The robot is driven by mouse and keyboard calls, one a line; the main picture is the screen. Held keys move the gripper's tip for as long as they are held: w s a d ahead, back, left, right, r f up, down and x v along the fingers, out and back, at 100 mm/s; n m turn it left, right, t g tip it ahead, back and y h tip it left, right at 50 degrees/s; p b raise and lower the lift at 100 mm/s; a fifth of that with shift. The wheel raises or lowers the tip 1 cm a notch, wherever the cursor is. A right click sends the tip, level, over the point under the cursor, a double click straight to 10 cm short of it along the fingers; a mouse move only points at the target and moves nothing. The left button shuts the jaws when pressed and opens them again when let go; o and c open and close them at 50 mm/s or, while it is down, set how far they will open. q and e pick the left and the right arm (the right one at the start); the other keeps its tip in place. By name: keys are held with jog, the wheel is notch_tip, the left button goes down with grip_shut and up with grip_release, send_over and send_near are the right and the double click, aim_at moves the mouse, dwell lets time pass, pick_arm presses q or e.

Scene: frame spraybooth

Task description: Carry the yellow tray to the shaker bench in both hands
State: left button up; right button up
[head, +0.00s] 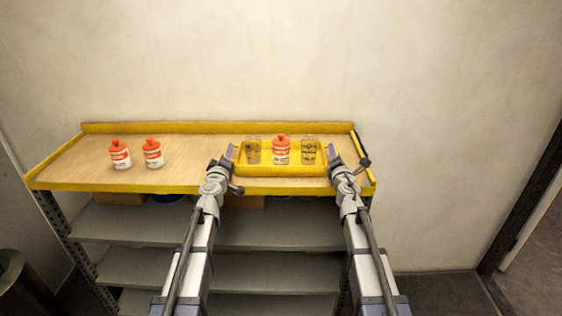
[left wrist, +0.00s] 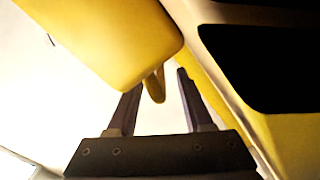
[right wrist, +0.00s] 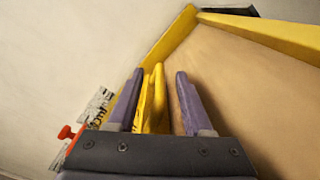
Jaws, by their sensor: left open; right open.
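The yellow tray (head: 285,171) sits on the right part of the shelf's wooden top. In it stand a white bottle with an orange cap (head: 281,152) and two clear jars with dark labels, one on the left (head: 252,152) and one on the right (head: 309,153). My left gripper (head: 230,152) is at the tray's left end, open; in the left wrist view a yellow handle (left wrist: 156,88) reaches between its fingers. My right gripper (head: 335,153) is at the right end, open; in the right wrist view a yellow handle (right wrist: 158,95) lies between its fingers.
Two more orange-capped bottles (head: 120,154) (head: 153,153) stand on the left of the wooden top (head: 190,160). A raised yellow edge (head: 130,187) runs around the top. Grey shelves (head: 135,229) lie below. A plain wall (head: 220,60) stands behind; a doorway is at far right.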

pick_arm(q)
jog(key=shift+c, duration=0.3)
pick_arm(e)
jog(key=shift+c, duration=0.2)
pick_arm(q)
jog(key=shift+s, duration=0.1)
grip_shut()
pick_arm(e)
jog(key=shift+s, duration=0.1)
grip_shut()
pick_arm(q)
jog(key=shift+a, duration=0.15)
